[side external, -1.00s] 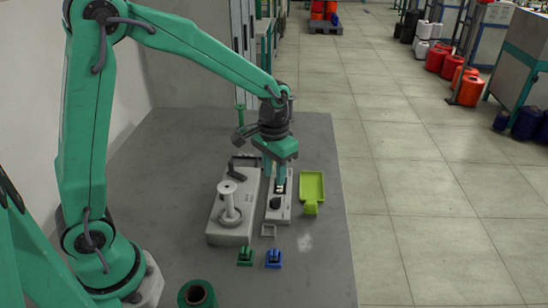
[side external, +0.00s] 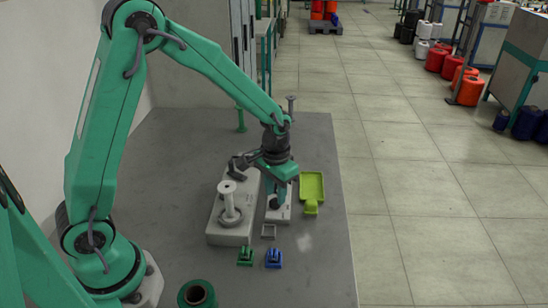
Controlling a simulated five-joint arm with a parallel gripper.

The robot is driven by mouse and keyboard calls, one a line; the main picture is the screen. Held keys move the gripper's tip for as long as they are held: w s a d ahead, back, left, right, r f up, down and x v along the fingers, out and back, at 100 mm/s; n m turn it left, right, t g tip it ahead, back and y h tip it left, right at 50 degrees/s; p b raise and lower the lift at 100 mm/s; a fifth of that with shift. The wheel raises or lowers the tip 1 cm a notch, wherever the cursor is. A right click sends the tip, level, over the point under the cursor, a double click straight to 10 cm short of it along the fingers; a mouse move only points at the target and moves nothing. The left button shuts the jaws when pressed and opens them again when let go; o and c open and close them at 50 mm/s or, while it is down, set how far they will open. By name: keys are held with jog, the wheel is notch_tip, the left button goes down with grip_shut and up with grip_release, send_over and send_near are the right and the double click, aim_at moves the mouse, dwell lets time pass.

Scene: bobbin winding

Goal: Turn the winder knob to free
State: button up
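The winder (side external: 232,232) is a pale grey block with a white bobbin on an upright spindle (side external: 230,198). Beside it on the right lies a white panel (side external: 277,217) that carries a dark knob (side external: 274,204). My gripper (side external: 276,197) points down at the panel, with its green fingers at the knob. The fingers and wrist hide much of the knob, so its pointing direction is unclear. I cannot tell whether the fingers touch it or how far apart they are.
A lime-green tray (side external: 312,188) lies right of the panel. A small grey frame (side external: 268,231), a green clip (side external: 245,257) and a blue clip (side external: 274,258) are in front. A green thread spool (side external: 197,295) stands at the near edge. The grey table (side external: 318,265) is clear at front right.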

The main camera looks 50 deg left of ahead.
jog(key=shift+f, duration=0.95)
grip_shut()
jog(key=shift+m, duration=0.5)
jog(key=m, duration=0.3)
jog(key=shift+m, duration=2.4)
